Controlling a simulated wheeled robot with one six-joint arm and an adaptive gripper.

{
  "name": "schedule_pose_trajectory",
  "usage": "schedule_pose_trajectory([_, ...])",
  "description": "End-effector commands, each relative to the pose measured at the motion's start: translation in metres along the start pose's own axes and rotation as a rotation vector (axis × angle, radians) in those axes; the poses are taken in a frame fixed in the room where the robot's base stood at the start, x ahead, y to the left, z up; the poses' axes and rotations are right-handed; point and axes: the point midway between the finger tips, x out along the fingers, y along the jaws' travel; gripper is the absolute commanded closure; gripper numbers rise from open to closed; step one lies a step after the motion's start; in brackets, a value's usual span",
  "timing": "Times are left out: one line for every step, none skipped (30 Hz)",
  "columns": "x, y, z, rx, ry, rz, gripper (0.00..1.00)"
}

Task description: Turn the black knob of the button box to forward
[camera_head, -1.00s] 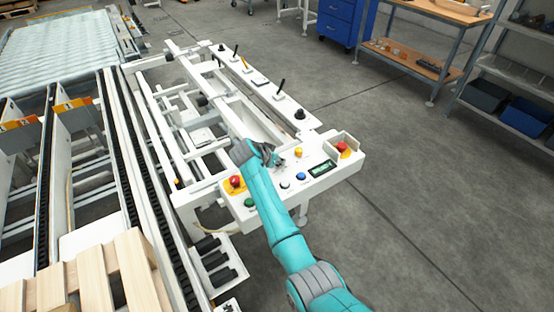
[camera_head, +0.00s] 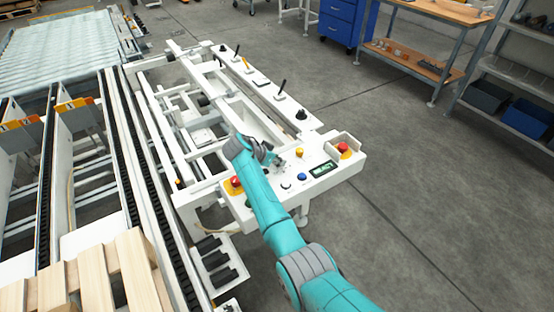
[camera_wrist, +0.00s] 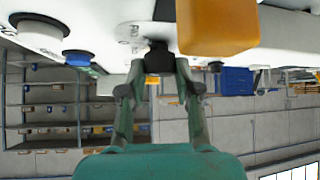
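The white button box (camera_head: 348,168) stands at the near end of the conveyor frame. The black knob (camera_wrist: 158,56) sticks out of the box face at the top middle of the wrist view, next to a large yellow button (camera_wrist: 218,25). My gripper (camera_head: 280,161) is at the box top, left of that yellow button (camera_head: 299,153) in the head view. In the wrist view its two fingers (camera_wrist: 159,74) lie close on both sides of the knob and appear shut on it. The knob is not clear in the head view, and its turned position cannot be read.
A lever strip (camera_head: 262,82) runs behind. The floor at right is clear.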

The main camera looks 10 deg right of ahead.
Motion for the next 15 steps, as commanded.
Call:
schedule_pose_trajectory([0.0004,0.0003,0.0015,-0.001,-0.002,0.0,0.55])
schedule_pose_trajectory([0.0004,0.0003,0.0014,-0.001,-0.002,0.0,0.48])
schedule_pose_trajectory([0.0003,0.0002,0.0012,-0.001,-0.002,0.0,0.43])
schedule_pose_trajectory([0.0003,0.0002,0.0011,-0.001,-0.001,0.0,0.43])
schedule_pose_trajectory([0.0003,0.0002,0.001,-0.001,-0.001,0.0,0.43])
schedule_pose_trajectory([0.0002,0.0001,0.0009,-0.001,-0.001,0.0,0.43])
schedule_pose_trajectory([0.0002,0.0001,0.0007,-0.001,-0.001,0.0,0.43])
schedule_pose_trajectory([0.0002,0.0001,0.0007,-0.001,-0.001,0.0,0.43])
schedule_pose_trajectory([0.0002,0.0001,0.0006,-0.001,-0.001,0.0,0.43])
schedule_pose_trajectory([0.0001,0.0001,0.0005,-0.001,-0.001,0.0,0.43])
schedule_pose_trajectory([0.0,0.0001,0.0005,-0.001,-0.001,0.0,0.43])
schedule_pose_trajectory([-0.0007,0.0,0.0004,-0.001,0.0,-0.001,0.43])
schedule_pose_trajectory([-0.0018,-0.0002,0.0003,-0.001,0.0,-0.001,0.43])
schedule_pose_trajectory([-0.0035,-0.0004,0.0003,-0.001,0.0,-0.002,0.43])
schedule_pose_trajectory([-0.0066,-0.0007,0.0001,0.0,0.0,-0.002,0.43])
